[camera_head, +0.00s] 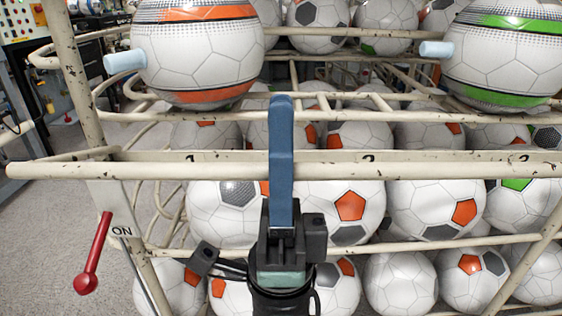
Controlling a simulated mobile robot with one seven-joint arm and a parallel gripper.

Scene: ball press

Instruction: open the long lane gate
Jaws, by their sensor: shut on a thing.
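A long blue handle (281,140) stands upright in the middle of the view, in front of the cream front rail (430,168) of the ball rack. My gripper (281,214) is at the bottom centre, below the rail, and is shut on the lower end of the blue handle. The fingers hide that lower end. I cannot tell from this view which part is the long lane gate or how the handle joins it.
Soccer balls (341,207) fill the rack's tiers. Two larger balls, one with orange bands (197,48) and one with green bands (507,52), sit on top beside pale blue pegs. A red lever (92,262) marked ON hangs at left. Grey floor (48,235) is clear at left.

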